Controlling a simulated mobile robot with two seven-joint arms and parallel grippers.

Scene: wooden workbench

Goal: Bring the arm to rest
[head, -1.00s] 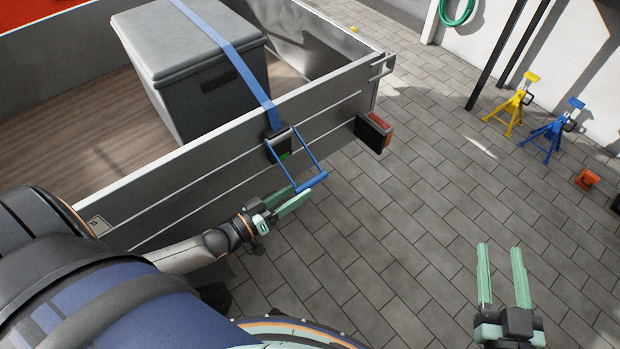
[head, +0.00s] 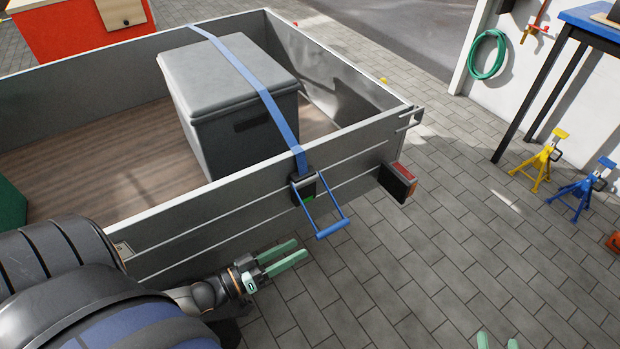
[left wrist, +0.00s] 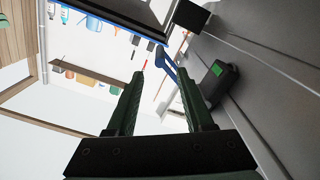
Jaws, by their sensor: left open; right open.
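My left gripper (head: 284,255) is open and empty, beside the trailer's side wall (head: 210,232) and below and left of the blue ratchet handle (head: 328,230). Its two green fingers are spread apart in the left wrist view (left wrist: 158,82), with nothing between them in its grasp. The blue handle also shows beyond the fingertips in that view (left wrist: 169,68). My right gripper (head: 497,342) is only partly in the head view, at the bottom edge, with just its fingertips showing, apart from each other.
A blue strap (head: 272,104) runs over a grey lidded box (head: 225,85) in the trailer to the ratchet. A tail light (head: 398,181) juts from the trailer corner. Yellow (head: 543,162) and blue (head: 585,185) stands are at the right. The paving (head: 430,265) between is clear.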

